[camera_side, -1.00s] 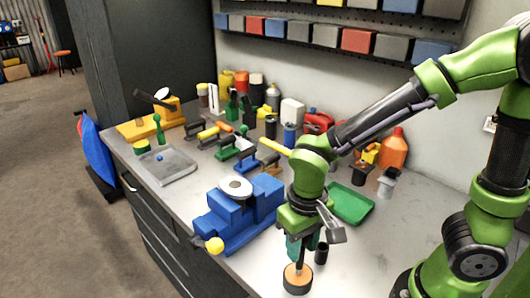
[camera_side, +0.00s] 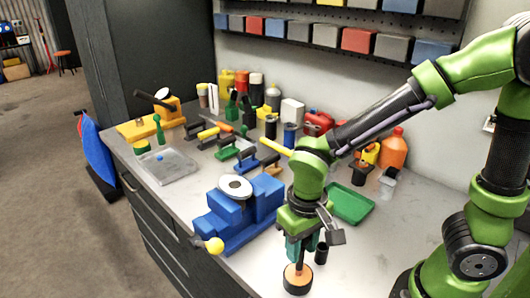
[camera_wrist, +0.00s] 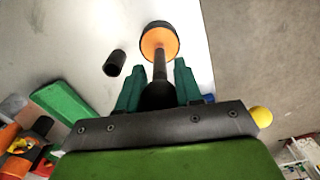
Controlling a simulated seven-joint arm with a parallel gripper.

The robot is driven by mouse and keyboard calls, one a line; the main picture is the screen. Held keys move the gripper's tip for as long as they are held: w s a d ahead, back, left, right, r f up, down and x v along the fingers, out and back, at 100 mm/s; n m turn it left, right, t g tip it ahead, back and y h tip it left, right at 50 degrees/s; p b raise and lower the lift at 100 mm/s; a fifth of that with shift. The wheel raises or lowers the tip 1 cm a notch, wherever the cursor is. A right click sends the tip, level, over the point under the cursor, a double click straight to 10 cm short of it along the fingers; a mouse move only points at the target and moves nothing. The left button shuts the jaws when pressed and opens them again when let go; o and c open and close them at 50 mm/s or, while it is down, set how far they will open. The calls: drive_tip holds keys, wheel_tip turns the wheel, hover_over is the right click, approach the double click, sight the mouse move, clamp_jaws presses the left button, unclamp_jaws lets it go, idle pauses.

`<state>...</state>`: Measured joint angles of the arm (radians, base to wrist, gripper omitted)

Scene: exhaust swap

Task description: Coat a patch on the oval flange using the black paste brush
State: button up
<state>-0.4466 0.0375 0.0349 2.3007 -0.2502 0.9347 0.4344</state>
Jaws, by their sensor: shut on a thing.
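My gripper (camera_side: 302,242) is low over the front of the bench, with its green fingers pointing down. In the wrist view my gripper (camera_wrist: 160,80) is shut on the dark handle of the black paste brush (camera_wrist: 159,68). The brush's shaft runs down to a round tin (camera_side: 297,280) with an orange top and black side; its tip meets the orange surface, and whether it is dipped in is hidden. A pale flat plate with a dark hole, seemingly the oval flange (camera_side: 235,186), lies on top of the blue vise (camera_side: 238,215), left of my gripper.
A small black cylinder (camera_side: 321,253) stands close right of my gripper. A green tray (camera_side: 350,203) lies behind it. The vise's yellow knob (camera_side: 215,245) sticks out at the bench's front edge. Tools and bottles crowd the back; a grey tray (camera_side: 172,168) is at the left.

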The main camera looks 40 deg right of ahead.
drive_tip(key=shift+f, duration=0.15)
drive_tip(key=shift+r, duration=3.6)
